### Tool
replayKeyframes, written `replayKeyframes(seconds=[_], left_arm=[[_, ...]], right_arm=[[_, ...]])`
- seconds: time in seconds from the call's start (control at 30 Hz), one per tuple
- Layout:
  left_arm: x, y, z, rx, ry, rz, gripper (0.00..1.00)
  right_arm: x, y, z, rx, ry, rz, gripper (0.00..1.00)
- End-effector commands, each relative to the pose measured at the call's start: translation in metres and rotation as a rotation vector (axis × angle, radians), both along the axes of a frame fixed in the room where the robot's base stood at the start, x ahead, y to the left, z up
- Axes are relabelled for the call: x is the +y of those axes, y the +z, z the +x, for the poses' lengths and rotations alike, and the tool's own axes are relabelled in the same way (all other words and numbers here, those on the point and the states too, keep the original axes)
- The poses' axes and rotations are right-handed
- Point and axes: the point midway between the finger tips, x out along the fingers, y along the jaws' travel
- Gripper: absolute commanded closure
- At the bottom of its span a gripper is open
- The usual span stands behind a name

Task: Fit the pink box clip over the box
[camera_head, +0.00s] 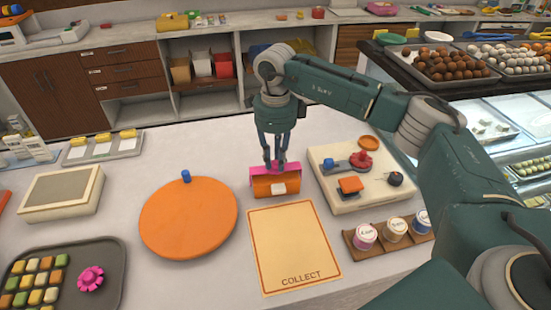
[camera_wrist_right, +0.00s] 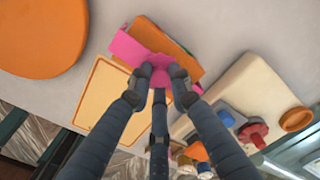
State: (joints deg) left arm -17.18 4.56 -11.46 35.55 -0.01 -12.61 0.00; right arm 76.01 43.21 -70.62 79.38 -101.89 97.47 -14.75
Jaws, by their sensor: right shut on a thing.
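The box is orange with a white label (camera_head: 290,187) and stands on the counter just behind the collect mat. The pink box clip (camera_head: 257,171) sits along the top of the box, with pink showing at its upper edge. In the right wrist view the pink clip (camera_wrist_right: 127,47) lies against the orange box (camera_wrist_right: 185,60) and looks slightly turned relative to it. I cannot tell whether it is fully seated. My right gripper (camera_head: 275,166) points down from above, its fingers shut on the pink clip; its fingertips also show in the wrist view (camera_wrist_right: 159,78). My left gripper is not in view.
The collect mat (camera_head: 293,245) is bare. An orange round board (camera_head: 188,220) with a blue knob lies left of the box. A cream board (camera_head: 345,200) with small parts is close on the right, with a rack of jars (camera_head: 375,240) in front of it.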

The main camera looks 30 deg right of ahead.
Motion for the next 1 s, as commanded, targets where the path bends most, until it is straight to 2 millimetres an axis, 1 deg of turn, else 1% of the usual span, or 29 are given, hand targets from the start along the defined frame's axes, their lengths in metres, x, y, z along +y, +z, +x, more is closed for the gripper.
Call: replayKeyframes(seconds=[0.1,0.33,1.0], left_arm=[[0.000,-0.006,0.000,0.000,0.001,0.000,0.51],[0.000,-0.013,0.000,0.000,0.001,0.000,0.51],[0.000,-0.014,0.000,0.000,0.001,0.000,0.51]], right_arm=[[0.000,-0.008,0.000,0.000,0.000,0.000,0.99],[0.000,-0.018,0.000,0.000,0.000,0.000,0.99],[0.000,-0.017,0.000,0.000,0.000,0.000,0.99]])
